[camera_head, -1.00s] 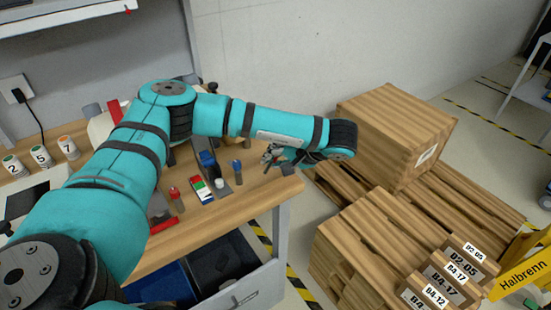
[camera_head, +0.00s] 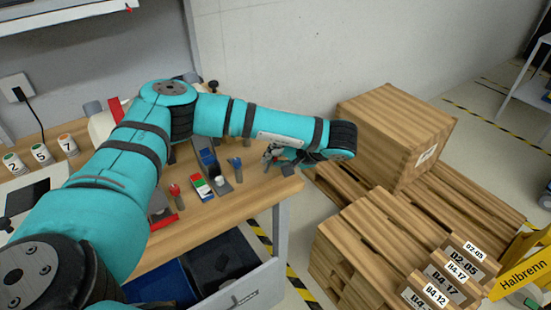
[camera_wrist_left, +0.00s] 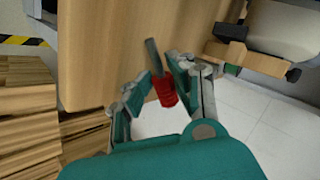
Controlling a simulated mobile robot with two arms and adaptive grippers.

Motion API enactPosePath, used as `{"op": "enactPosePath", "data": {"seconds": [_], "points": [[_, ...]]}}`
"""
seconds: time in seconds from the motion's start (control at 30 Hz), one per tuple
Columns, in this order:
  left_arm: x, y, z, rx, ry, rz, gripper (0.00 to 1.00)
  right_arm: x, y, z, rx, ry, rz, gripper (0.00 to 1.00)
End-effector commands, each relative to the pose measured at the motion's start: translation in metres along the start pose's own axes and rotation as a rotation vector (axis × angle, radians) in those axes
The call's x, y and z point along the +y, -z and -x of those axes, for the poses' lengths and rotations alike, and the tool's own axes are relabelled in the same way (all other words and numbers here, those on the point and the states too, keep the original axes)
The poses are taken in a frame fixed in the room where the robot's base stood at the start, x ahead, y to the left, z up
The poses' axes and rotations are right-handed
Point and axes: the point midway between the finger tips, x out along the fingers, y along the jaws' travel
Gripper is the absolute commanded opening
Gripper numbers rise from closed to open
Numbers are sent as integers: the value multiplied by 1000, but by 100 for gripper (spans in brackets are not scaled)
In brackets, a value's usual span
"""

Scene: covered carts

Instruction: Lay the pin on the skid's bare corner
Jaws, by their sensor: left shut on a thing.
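My left gripper (camera_head: 270,158) hangs over the right end of the wooden bench, close to its front corner. In the left wrist view it (camera_wrist_left: 154,88) is shut on the pin (camera_wrist_left: 165,92), which has a red handle and a dark grey shank pointing away from the palm. The pin is not clear in the head view. The wooden skid (camera_head: 335,187) stands on the floor right of the bench, with a large box (camera_head: 395,130) on it. My right gripper is not in view.
The bench (camera_head: 240,205) carries several small items, including a blue-topped piece (camera_head: 235,165) and a red-topped piece (camera_head: 175,190). Another slatted stack (camera_head: 365,235) stands in front, with labelled blocks (camera_head: 445,285) at its right. A yellow Halbrenn sign (camera_head: 522,275) is far right.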

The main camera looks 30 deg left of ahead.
Motion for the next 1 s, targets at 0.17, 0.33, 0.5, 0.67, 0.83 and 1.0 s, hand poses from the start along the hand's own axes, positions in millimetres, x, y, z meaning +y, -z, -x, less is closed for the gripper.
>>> {"op": "enactPosePath", "data": {"seconds": [0.17, 0.33, 0.5, 0.67, 0.83, 1.0], "points": [[13, -11, -10, -17, -9, -27, 0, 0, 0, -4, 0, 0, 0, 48], [16, -12, -12, -17, -10, -27, 0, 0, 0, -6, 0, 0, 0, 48], [19, -14, -14, -16, -10, -28, 0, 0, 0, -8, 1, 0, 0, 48], [21, -14, -16, -16, -11, -29, 0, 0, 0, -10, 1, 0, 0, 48], [21, -14, -16, -15, -11, -31, 0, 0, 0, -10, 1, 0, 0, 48], [21, -15, -16, -15, -11, -32, 34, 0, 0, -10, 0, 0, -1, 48]]}}
